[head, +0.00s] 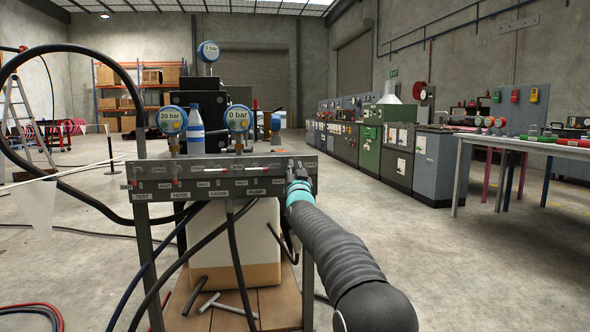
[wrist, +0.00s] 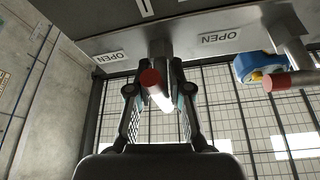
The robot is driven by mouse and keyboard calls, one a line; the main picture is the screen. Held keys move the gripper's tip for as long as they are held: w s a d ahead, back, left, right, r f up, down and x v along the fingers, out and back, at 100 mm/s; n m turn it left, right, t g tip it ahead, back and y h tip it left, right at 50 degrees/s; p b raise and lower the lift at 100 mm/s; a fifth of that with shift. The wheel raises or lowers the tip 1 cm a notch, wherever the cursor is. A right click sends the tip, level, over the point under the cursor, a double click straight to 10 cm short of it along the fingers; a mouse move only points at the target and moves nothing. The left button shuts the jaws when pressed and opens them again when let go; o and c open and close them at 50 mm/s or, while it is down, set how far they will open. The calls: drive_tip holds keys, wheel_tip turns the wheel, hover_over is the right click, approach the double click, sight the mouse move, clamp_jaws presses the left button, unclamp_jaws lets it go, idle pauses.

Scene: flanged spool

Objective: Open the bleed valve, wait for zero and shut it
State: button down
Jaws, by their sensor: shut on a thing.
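A grey valve panel (head: 229,184) carries a row of small levers; labels include TEST, HOSE, GAUGE and PUMP. My gripper (head: 294,178) is at the panel's right end and hides the valve and label there. The left gauge (head: 173,120) reads 29 bar, the middle gauge (head: 238,118) 0 bar. The upper gauge (head: 209,51) looks like 1 bar.
A second red-tipped lever (wrist: 292,80) and a blue gauge body (wrist: 250,66) are to the right in the wrist view. A water bottle (head: 196,130) stands behind the panel. Black hoses hang below, before a pale tank (head: 262,235). Floor to the right is clear up to a table (head: 530,143).

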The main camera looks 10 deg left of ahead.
drive_tip(key=shift+a+f, duration=0.1)
drive_tip(key=shift+a, duration=0.15)
drive_tip(key=c, duration=1.1)
unclamp_jaws()
drive_tip(key=shift+s+a, duration=0.15)
drive_tip(key=shift+c, duration=0.2)
drive_tip(key=shift+d, duration=0.3)
drive_tip(key=v, duration=1.1)
drive_tip(key=shift+s+f, duration=0.2)
drive_tip(key=shift+s, duration=0.15)
drive_tip(key=shift+d, duration=0.1)
